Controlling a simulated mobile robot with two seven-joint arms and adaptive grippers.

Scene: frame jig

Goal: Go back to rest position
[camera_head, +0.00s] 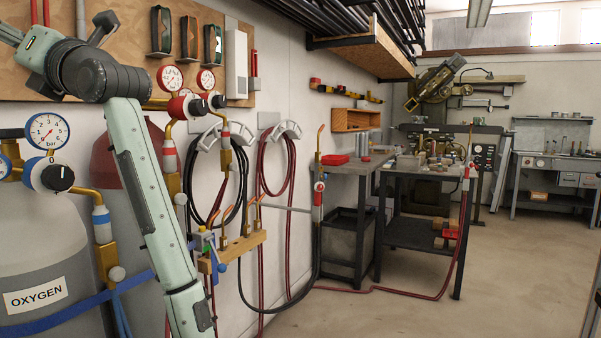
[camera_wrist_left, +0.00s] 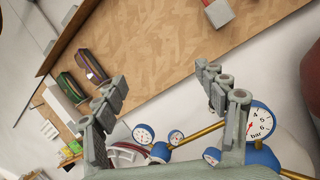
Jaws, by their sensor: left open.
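My left arm (camera_head: 147,170) rises from the bottom of the head view and bends at the upper left, running out of the picture there. My left gripper (camera_wrist_left: 161,80) shows in the left wrist view with its two fingers wide apart and nothing between them. Beyond the fingers is a brown wooden board on the wall. My right arm and right gripper are in neither view.
A grey oxygen cylinder (camera_head: 45,250) with gauges (camera_head: 47,131) stands close by my left arm. Hoses (camera_head: 290,170) hang on the wall beside a torch holder (camera_head: 240,246). A workbench (camera_head: 415,171) stands farther back. The floor (camera_head: 400,315) at the front right is clear.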

